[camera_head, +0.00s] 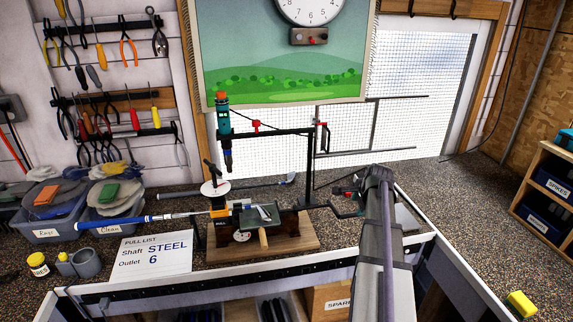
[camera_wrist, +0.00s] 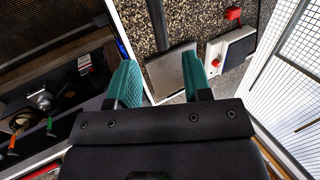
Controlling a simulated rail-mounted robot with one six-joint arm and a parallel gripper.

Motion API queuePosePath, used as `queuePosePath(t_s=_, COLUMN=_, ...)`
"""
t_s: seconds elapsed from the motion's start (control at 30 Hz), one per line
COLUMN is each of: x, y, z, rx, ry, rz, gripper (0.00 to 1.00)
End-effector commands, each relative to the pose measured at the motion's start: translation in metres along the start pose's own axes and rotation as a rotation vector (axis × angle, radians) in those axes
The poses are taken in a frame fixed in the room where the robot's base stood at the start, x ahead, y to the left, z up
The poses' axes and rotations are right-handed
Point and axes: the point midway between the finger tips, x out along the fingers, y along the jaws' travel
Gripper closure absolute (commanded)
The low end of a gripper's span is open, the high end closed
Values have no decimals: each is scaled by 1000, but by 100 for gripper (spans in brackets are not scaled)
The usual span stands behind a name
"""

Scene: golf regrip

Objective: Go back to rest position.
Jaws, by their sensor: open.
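My gripper (camera_wrist: 160,72) shows in the wrist view with two teal fingers spread apart and nothing between them. It is above the bench, with a grey plate (camera_wrist: 172,76) below and beyond the fingertips. In the head view my arm rises at the right of the bench and its end is hard to make out. A golf club with a blue grip (camera_head: 120,223) lies level across the left of the bench. Its shaft runs right into the vise (camera_head: 262,215) on a wooden board (camera_head: 285,238). My gripper is apart from the club.
A teal tool (camera_head: 225,128) hangs from a black stand (camera_head: 308,170) behind the vise. A card (camera_head: 155,254) reads Shaft STEEL, Outlet 6. Two bins (camera_head: 47,230) stand at the left, with a yellow jar (camera_head: 38,264) in front. A yellow block (camera_head: 522,303) lies lower right.

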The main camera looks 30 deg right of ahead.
Motion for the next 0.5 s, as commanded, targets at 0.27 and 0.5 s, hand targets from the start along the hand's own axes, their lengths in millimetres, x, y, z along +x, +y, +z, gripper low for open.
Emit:
queuePosePath(t_s=0.27, x=-9, y=70, z=63, rx=-635, ry=-97, rz=171, gripper=55)
queuePosePath(t_s=0.5, x=-7, y=173, z=252, rx=-1443, ry=-324, rz=311, gripper=55)
